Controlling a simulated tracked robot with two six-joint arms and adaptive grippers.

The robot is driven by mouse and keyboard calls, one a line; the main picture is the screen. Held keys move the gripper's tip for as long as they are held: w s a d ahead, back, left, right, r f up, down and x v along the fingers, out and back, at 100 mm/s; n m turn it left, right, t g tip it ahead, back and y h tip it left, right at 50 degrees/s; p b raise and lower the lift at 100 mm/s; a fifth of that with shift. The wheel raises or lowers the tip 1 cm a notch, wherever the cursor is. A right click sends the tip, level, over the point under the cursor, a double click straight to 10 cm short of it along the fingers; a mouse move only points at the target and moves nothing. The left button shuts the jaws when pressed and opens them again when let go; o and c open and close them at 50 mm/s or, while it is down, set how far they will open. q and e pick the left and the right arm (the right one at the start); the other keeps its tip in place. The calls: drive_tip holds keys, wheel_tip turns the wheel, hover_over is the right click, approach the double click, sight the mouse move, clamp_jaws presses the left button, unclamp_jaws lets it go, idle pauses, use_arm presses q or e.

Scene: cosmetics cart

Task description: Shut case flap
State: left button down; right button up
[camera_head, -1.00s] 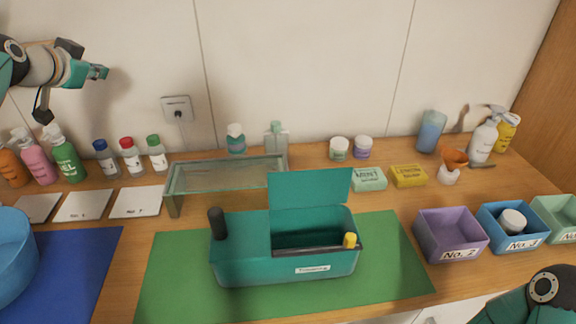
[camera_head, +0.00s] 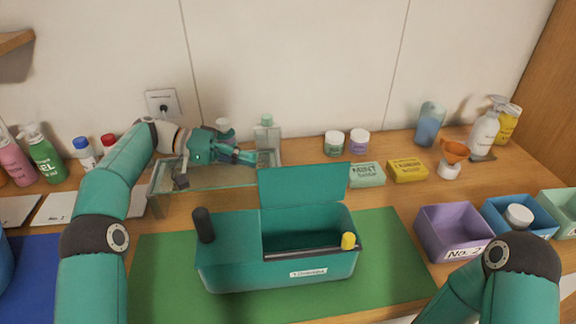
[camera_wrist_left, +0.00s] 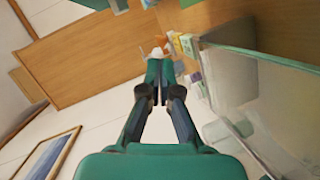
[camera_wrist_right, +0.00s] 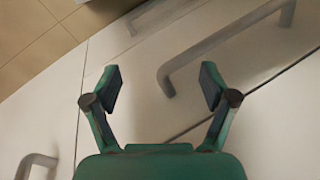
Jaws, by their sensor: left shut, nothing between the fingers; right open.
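The teal case (camera_head: 285,265) sits on the green mat (camera_head: 165,290), with its flap (camera_head: 303,188) standing up at the back of the open compartment. A black post (camera_head: 203,225) rises at its left end and a yellow knob (camera_head: 348,240) sits at its front right. My left gripper (camera_head: 250,157) is over the glass shelf, behind and left of the flap, apart from it. Its fingers are closed and empty in the left wrist view (camera_wrist_left: 155,95). My right gripper (camera_wrist_right: 157,85) is open and empty in front of white drawer fronts; the head view shows only its arm.
A glass shelf (camera_head: 215,176) stands behind the case, with bottles at the wall behind it. Mint (camera_head: 366,175) and yellow soap boxes (camera_head: 407,169) lie right of the flap. A purple bin (camera_head: 450,232) and a blue bin (camera_head: 520,222) stand at the right.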

sight(291, 167)
use_arm(q)
drive_tip(key=n, duration=0.1)
drive_tip(key=n+h, duration=0.1)
drive_tip(key=r+h, duration=0.1)
drive_tip(key=shift+w+a+n, duration=0.25)
drive_tip(key=shift+a+n, duration=0.05)
drive_tip(key=shift+n, duration=0.1)
drive_tip(key=shift+w+r+n+h, duration=0.1)
drive_tip(key=shift+r+n+h, duration=0.1)
drive_tip(key=shift+n+h, duration=0.25)
drive_tip(key=shift+s+d, duration=0.75)
drive_tip(key=shift+d, duration=1)
drive_tip(key=shift+s+d, duration=0.8)
drive_tip(key=shift+d, duration=0.9)
drive_tip(key=shift+s+d, duration=0.75)
drive_tip(key=shift+d, duration=1)
drive_tip(key=shift+s+r+m, duration=0.1)
drive_tip(key=shift+s+m, duration=0.05)
drive_tip(key=shift+m, duration=0.1)
